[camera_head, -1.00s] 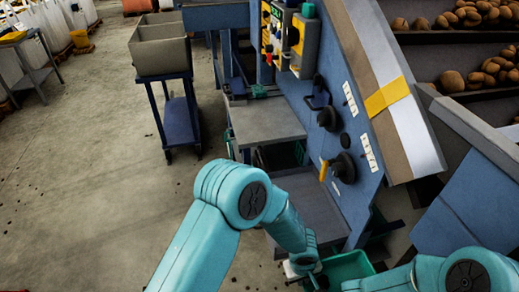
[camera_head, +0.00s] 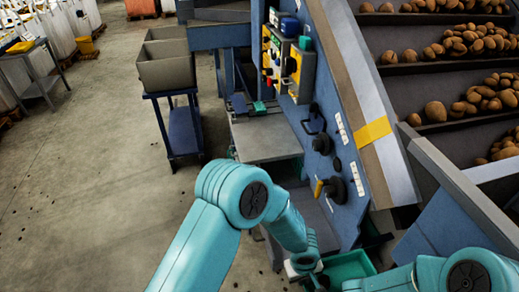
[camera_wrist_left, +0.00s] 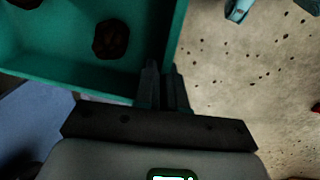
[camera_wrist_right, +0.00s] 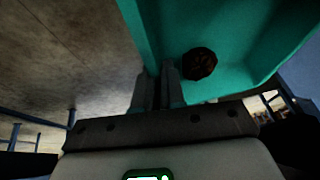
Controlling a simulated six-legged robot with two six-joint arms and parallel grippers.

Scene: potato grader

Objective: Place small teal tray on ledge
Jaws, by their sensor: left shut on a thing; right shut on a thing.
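The small teal tray (camera_head: 350,266) is at the bottom of the head view, held between my two arms. Its inside shows in the left wrist view (camera_wrist_left: 60,60) and the right wrist view (camera_wrist_right: 240,50), with a dark, potato-like lump (camera_wrist_left: 111,39) in it. My left gripper (camera_head: 306,268) is shut on the tray's left wall; its fingers (camera_wrist_left: 163,85) straddle the wall. My right gripper (camera_wrist_right: 163,85) is shut on another wall; my right arm hides it in the head view. A flat grey ledge (camera_head: 268,138) juts from the blue machine, ahead of the tray. A lower grey surface (camera_head: 322,228) lies nearer.
The blue machine (camera_head: 345,150) has black knobs, a yellow-handled lever (camera_head: 319,188) and a control box (camera_head: 301,70) above the ledge. A blue cart (camera_head: 184,128) with grey bins stands left. Potatoes (camera_head: 470,40) lie on racks at right.

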